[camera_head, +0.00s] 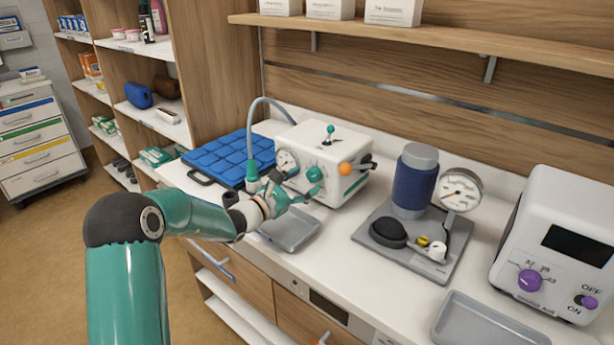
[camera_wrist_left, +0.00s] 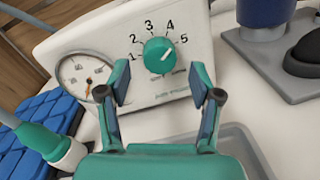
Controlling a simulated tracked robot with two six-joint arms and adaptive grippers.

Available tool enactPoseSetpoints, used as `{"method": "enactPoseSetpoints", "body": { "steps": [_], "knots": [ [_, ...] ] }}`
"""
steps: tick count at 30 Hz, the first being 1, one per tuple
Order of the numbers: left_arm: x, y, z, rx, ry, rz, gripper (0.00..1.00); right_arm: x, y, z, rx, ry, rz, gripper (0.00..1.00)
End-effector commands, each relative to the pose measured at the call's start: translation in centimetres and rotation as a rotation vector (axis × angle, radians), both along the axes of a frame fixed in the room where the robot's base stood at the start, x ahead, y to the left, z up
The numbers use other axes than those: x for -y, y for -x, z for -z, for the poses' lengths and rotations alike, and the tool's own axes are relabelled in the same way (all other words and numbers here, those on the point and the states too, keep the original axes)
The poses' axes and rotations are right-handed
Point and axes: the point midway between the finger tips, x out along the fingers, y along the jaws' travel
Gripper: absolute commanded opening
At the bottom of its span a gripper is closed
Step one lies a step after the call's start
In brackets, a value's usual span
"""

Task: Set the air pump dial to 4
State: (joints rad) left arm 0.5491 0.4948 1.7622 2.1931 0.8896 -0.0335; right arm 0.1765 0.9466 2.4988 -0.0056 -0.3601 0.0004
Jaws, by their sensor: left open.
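The air pump (camera_head: 345,150) is a white box on the counter with a round gauge (camera_head: 286,161) and a green dial (camera_head: 316,174) on its front. In the left wrist view the green dial (camera_wrist_left: 158,56) has numbers 1 to 5 around its upper side. Its white mark slants up and right, seemingly toward 5. My left gripper (camera_head: 291,190) is in front of the pump. In the left wrist view its fingers (camera_wrist_left: 160,88) are open and empty, spread to either side below the dial, without visible contact. My right gripper is not in view.
A blue quilted pad (camera_head: 222,157) and a grey hose (camera_head: 252,122) lie left of the pump. A grey tray (camera_head: 290,232) is below the gripper. A device with a blue cylinder (camera_head: 414,185) and a white unit (camera_head: 560,235) stand right.

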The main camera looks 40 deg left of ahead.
Motion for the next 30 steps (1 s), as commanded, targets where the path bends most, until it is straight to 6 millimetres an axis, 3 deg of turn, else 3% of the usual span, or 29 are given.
{"method": "enactPoseSetpoints", "body": {
  "steps": [6, 15, 26, 30],
  "knots": [
    [0.3, -1.8, 0.0, 0.0, 0.0, 0.0, 0.64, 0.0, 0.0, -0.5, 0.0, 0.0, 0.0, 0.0],
    [0.3, -1.9, 0.0, 0.0, 0.0, 0.0, 0.64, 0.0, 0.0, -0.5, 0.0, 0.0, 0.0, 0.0],
    [0.3, -1.9, 0.0, -0.001, 0.0, 0.0, 0.06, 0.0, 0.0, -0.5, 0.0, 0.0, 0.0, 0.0],
    [0.3, -1.9, 0.1, -0.001, 0.019, -0.001, 0.04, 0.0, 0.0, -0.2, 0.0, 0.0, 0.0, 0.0]
  ]
}}
